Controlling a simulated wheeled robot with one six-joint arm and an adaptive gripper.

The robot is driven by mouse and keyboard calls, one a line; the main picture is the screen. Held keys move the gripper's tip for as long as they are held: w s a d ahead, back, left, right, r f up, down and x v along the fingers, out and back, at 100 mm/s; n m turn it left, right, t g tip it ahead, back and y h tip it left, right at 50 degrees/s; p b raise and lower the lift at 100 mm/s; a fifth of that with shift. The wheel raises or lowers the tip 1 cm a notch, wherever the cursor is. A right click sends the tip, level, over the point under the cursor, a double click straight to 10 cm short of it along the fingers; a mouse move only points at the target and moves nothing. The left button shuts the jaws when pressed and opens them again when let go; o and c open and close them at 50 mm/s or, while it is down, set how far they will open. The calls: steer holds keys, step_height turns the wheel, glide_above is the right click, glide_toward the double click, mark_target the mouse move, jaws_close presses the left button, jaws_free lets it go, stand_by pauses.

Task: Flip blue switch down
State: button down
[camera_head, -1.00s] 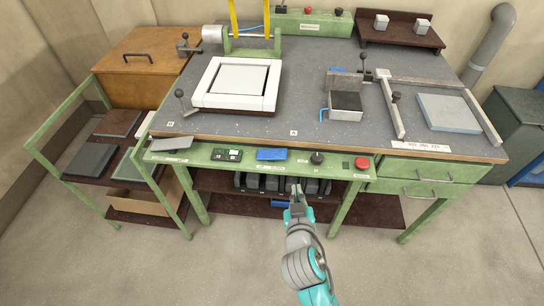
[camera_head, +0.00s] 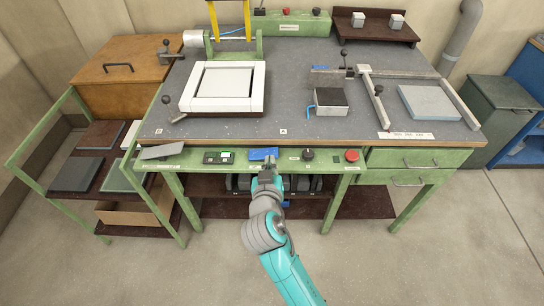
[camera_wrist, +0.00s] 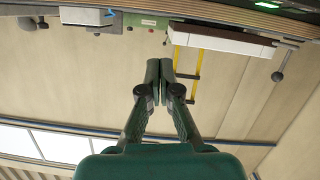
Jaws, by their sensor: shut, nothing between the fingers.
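The blue switch (camera_head: 264,154) is a wide blue rocker plate on the green front rail of the bench, in the head view. My gripper (camera_head: 267,164) is right at the lower edge of this switch, its fingertips pointing up toward it. I cannot tell whether they touch it. In the wrist view my gripper's fingers (camera_wrist: 165,75) are shut together with nothing between them. The blue switch is not clearly visible in the wrist view.
On the same rail, a small display (camera_head: 218,157) is left of the switch; a black knob (camera_head: 308,155) and red button (camera_head: 352,156) are right. Above, the grey bench top holds a white frame (camera_head: 190,98) and a small box (camera_head: 331,108). Bare floor lies in front.

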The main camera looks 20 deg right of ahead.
glide_above(273, 150)
steer(key=s+a, duration=0.1)
steer(key=s, duration=0.1)
step_height(273, 150, down, 2)
steer(key=shift+s+f, duration=0.15)
steer(key=shift+f, duration=0.05)
steer(key=f, duration=0.2)
steer(key=shift+s+d+f, duration=0.1)
steer(key=shift+s+f, duration=0.15)
steer(key=shift+f, duration=0.7)
steer(key=shift+d, duration=0.1)
